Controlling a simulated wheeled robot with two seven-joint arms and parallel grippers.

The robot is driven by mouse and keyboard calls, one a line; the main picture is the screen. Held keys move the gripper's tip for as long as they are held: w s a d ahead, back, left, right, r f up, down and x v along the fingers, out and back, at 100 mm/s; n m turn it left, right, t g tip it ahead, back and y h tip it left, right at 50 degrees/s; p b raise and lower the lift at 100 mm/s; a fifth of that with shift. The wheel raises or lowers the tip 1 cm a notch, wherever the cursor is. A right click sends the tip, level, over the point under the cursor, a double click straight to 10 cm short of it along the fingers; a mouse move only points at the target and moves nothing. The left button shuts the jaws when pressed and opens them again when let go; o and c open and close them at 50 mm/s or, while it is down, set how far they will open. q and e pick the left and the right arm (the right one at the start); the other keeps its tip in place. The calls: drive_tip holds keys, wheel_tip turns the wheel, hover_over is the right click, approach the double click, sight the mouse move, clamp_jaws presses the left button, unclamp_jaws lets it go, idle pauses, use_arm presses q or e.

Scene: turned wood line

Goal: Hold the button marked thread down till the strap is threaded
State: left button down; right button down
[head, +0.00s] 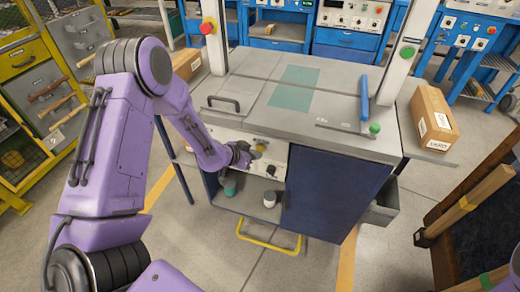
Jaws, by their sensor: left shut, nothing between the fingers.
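A grey-topped machine table (335,85) stands ahead of me, with a pale control panel (226,134) on its front under the top. My left arm reaches in from the left, and my left gripper (247,156) is at this panel, shut and empty. A yellowish round button (261,147) shows just right of the gripper tips. A dark knob (271,169) sits lower right of it. No marking is readable, so I cannot tell which button is the thread one. I cannot tell whether the gripper touches or presses anything. I cannot make out a strap. My right gripper is out of view.
Below the panel is an open shelf (238,203) holding a white-topped jar (269,199) and a teal item (230,187). A yellow rail (268,243) sticks out low in front. A cardboard box (434,118) lies right; wooden beams (468,213) stand at the right edge.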

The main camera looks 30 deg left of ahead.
use_arm(q)
drive_tip(key=shift+w+a, duration=0.1)
drive_tip(key=shift+w, duration=0.3)
idle(1.4)
drive_tip(key=shift+s+d+p, duration=0.2)
drive_tip(key=shift+s+p, duration=0.15)
drive_tip(key=shift+s, duration=0.45)
drive_tip(key=s, duration=0.2)
drive_tip(key=s+d+p, duration=0.1)
drive_tip(key=s, duration=0.2)
drive_tip(key=shift+w, duration=0.1)
idle(0.5)
